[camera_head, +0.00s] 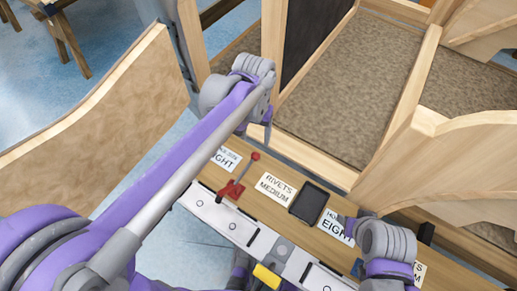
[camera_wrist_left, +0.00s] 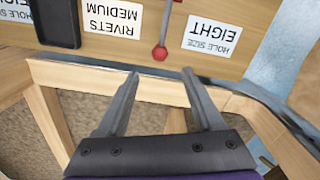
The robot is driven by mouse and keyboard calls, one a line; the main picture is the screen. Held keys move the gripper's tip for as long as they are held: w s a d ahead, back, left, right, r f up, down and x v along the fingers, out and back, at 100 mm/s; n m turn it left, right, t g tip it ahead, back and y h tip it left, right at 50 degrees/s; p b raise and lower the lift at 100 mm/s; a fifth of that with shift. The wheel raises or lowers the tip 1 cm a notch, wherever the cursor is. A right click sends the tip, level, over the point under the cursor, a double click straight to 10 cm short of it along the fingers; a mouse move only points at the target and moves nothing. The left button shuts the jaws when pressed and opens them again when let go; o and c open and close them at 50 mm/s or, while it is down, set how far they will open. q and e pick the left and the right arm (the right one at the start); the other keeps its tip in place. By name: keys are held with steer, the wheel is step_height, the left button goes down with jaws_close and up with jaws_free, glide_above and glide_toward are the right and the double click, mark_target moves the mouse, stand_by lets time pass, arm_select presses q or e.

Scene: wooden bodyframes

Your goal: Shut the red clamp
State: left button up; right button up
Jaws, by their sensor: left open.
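The red clamp (camera_head: 233,189) sits on the wooden front rail. Its grey lever rises, tilted towards the frame, and ends in a red knob (camera_head: 256,156). In the left wrist view the red knob (camera_wrist_left: 160,53) is at the top centre, just beyond and between the fingertips; the clamp's base is out of that view. My left gripper (camera_wrist_left: 161,73) is open and empty. In the head view my left gripper (camera_head: 267,128) is above and beyond the knob, apart from it. My right wrist is at the lower right; its fingers are not clear.
Wooden frame beams (camera_head: 317,160) stand behind. A curved wooden panel (camera_head: 100,120) is at left. A yellow part (camera_head: 266,276) is at the bottom.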

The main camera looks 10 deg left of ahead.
mark_target(255, 154)
arm_select(q)
steer(key=f, duration=0.3)
steer(key=f+b, duration=0.1)
steer(key=f, duration=0.5)
steer(key=shift+s+f, duration=0.25)
jaws_close()
stand_by(1.0)
